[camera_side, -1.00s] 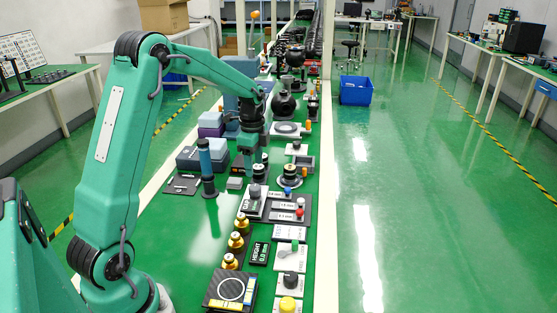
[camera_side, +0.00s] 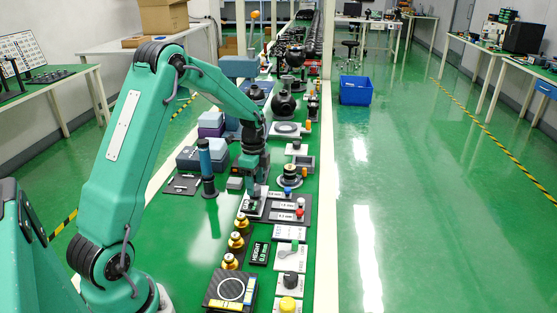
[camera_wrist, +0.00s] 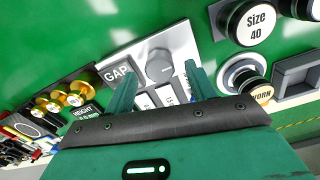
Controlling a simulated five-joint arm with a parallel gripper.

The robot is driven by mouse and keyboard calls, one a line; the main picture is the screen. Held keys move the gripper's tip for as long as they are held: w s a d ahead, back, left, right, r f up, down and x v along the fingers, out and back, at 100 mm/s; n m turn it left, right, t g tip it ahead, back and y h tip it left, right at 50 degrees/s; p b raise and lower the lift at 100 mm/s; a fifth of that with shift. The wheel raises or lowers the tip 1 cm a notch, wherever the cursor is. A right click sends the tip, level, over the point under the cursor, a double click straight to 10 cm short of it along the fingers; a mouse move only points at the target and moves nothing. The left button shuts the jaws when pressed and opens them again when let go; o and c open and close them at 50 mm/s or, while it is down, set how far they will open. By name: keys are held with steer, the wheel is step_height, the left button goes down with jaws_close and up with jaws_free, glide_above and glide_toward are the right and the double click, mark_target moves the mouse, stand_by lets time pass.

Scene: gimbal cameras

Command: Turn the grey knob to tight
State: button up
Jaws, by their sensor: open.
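My gripper (camera_wrist: 158,78) is open, with one green finger to each side of the knob in the wrist view. I cannot tell how far above the knob the fingertips are. In the side view my gripper (camera_side: 254,188) is low over the GAP panel and hides most or all of the knob. No tight mark can be read.
White label plates with a red knob (camera_side: 299,213) and a blue knob (camera_side: 288,191) lie just right of the gripper. Brass weights (camera_side: 236,241) and a HEIGHT display (camera_side: 259,253) stand in front. Round pieces, one marked Size 40 (camera_wrist: 258,22), are close by.

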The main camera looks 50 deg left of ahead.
steer(key=shift+f, duration=0.65)
steer(key=c, duration=1)
